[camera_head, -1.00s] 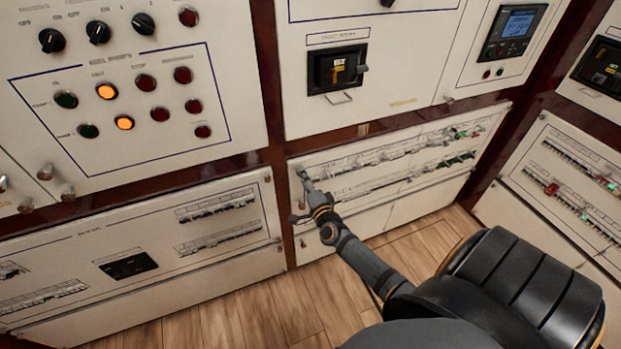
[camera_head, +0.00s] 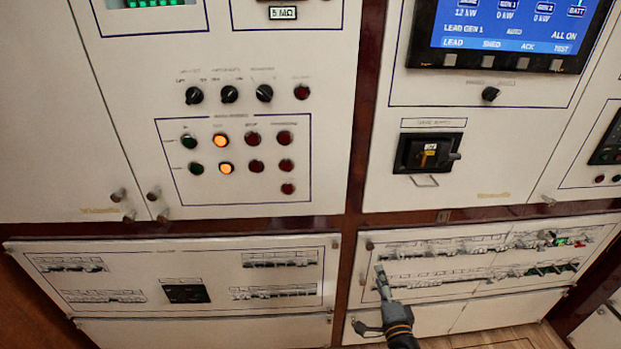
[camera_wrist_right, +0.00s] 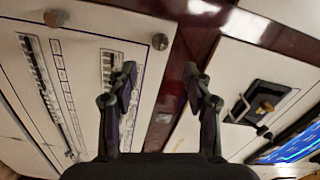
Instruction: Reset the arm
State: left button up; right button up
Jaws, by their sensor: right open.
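My right gripper (camera_head: 368,298) is open and empty in front of the left end of the lower right breaker panel (camera_head: 450,296) in the head view. Whether it touches the panel cannot be told. Its arm comes up from the bottom edge. In the right wrist view the two dark fingers of the gripper (camera_wrist_right: 160,75) stand apart with nothing between them. Behind them are a dark red frame strip (camera_wrist_right: 190,50) and a pale panel with breaker rows (camera_wrist_right: 55,85). My left gripper is not in view.
Above the right breaker panel is a black rotary breaker switch (camera_head: 425,152), also in the right wrist view (camera_wrist_right: 262,103). Left are a panel of lamps and knobs (camera_head: 240,160) and another breaker panel (camera_head: 180,280). A blue screen (camera_head: 510,28) is at upper right. Wooden floor (camera_head: 500,338) shows below.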

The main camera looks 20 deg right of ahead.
jog(key=s+a+f+n+g+y, duration=0.1)
jog(key=s+f+n+g, duration=0.3)
jog(key=f, duration=0.6)
jog(key=s+a+f+n+g+y+p, duration=0.1)
jog(key=s+f+n, duration=0.2)
jog(key=s+f, duration=0.5)
jog(key=s+a+f+n+g+y, duration=0.1)
jog(key=s+f+n+g, duration=0.2)
jog(key=f, duration=0.8)
pick_arm(q)
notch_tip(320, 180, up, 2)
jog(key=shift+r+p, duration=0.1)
jog(key=shift+p, duration=0.5)
pick_arm(e)
jog(key=s+a+f+n+g, duration=0.1)
jog(key=s+f+n+g, duration=0.3)
jog(key=s, duration=0.8)
jog(key=s+a+f+n+g, duration=0.2)
jog(key=s+f+n+g, duration=0.2)
jog(key=s+f, duration=0.4)
jog(key=s, duration=0.3)
jog(key=shift+s+a+f+n+y, duration=0.25)
jog(key=shift+s+f+n+y, duration=0.05)
jog(key=shift+s+n, duration=0.1)
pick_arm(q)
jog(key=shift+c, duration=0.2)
